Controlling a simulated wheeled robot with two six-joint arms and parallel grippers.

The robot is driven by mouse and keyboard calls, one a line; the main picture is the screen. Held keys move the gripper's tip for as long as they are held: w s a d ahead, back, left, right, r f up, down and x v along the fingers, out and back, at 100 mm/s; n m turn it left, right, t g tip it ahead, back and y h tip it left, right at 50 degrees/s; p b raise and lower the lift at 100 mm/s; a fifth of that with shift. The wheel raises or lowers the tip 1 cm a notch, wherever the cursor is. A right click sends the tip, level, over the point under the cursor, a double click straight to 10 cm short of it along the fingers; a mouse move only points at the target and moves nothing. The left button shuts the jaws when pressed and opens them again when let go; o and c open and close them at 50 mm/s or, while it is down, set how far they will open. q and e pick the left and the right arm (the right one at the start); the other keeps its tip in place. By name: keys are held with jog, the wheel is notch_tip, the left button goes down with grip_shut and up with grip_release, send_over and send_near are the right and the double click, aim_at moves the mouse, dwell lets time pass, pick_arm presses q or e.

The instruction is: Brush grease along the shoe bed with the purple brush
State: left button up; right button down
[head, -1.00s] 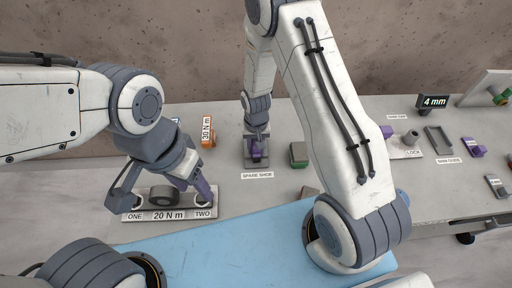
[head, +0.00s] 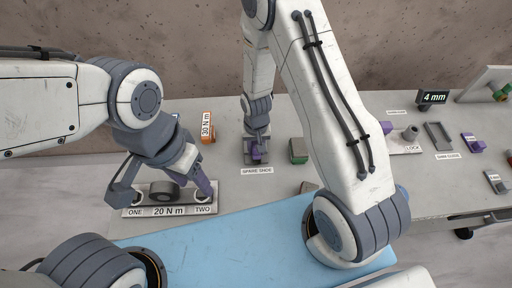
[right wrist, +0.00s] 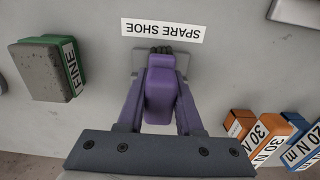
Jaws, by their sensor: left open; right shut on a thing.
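My right gripper (right wrist: 160,115) is shut on the purple brush (right wrist: 160,88), with a purple finger on each side of it. The brush's dark bristles (right wrist: 160,50) point toward the SPARE SHOE label. They are over or on a grey shoe bed (right wrist: 183,62), mostly hidden by brush and gripper; contact cannot be told. In the head view the brush (head: 256,153) is at this bed (head: 247,158), behind the label.
The plate has ONE, TWO and 20 N m labels. A green-grey FINE block (right wrist: 50,70) stands beside the shoe bed. Orange 30 N m blocks (right wrist: 268,128) are on its other side. A 4 mm sign (head: 433,100) and a grey tray (head: 440,138) are further right. A blue mat (head: 215,250) lies in front.

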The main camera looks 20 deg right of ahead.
jog(key=shift+w, duration=0.1)
jog(key=shift+w+d, duration=0.25)
jog(key=shift+w, duration=0.85)
jog(key=shift+s+a, duration=0.25)
jog(key=shift+s, duration=1)
jog(key=shift+w, duration=0.1)
jog(key=shift+w+d, duration=0.25)
jog(key=shift+w, duration=0.9)
jog(key=shift+s, duration=0.2)
jog(key=shift+s+a, duration=0.25)
jog(key=shift+s, duration=0.8)
jog(key=shift+w, duration=0.1)
